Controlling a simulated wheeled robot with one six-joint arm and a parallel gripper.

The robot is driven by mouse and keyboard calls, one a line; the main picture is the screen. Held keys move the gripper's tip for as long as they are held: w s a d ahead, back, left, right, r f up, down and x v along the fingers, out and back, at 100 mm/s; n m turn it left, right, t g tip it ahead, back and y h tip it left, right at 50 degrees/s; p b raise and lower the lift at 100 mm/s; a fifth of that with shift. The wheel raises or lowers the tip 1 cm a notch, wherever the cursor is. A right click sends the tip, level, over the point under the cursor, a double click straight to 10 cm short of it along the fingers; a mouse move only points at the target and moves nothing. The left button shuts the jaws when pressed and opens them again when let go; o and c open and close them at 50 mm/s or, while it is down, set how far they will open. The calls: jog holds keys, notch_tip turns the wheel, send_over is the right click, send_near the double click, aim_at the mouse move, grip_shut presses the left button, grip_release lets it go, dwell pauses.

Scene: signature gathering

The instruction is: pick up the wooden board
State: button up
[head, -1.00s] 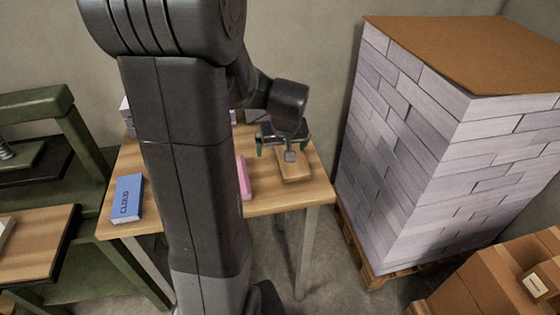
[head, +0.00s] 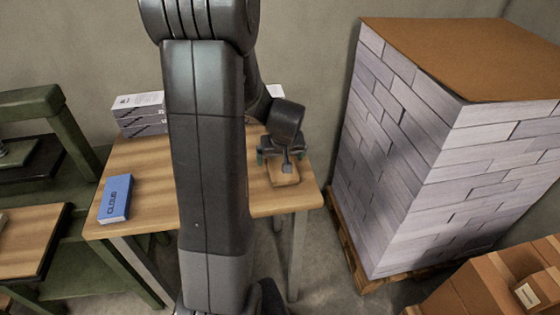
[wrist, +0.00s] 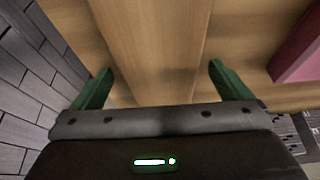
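The wooden board (head: 284,178) is a small light-brown slab lying on the right part of the wooden table (head: 150,200). In the wrist view the board (wrist: 152,40) fills the middle, running away from my gripper (wrist: 153,88). The two green fingers are spread wide, one on each side of the board, with gaps visible. In the head view my gripper (head: 281,160) is just above the board's far part. I cannot tell how far the fingertips are above the table.
A blue book (head: 115,198) lies at the table's left, with a stack of white books (head: 139,114) behind it. A pink block (wrist: 298,52) lies beside the board. A tall paper stack (head: 420,150) on a pallet stands to the right, with cardboard boxes (head: 500,285) in front.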

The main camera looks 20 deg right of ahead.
jog(key=c, duration=1.1)
jog(key=shift+o, duration=0.2)
jog(key=shift+r, duration=0.1)
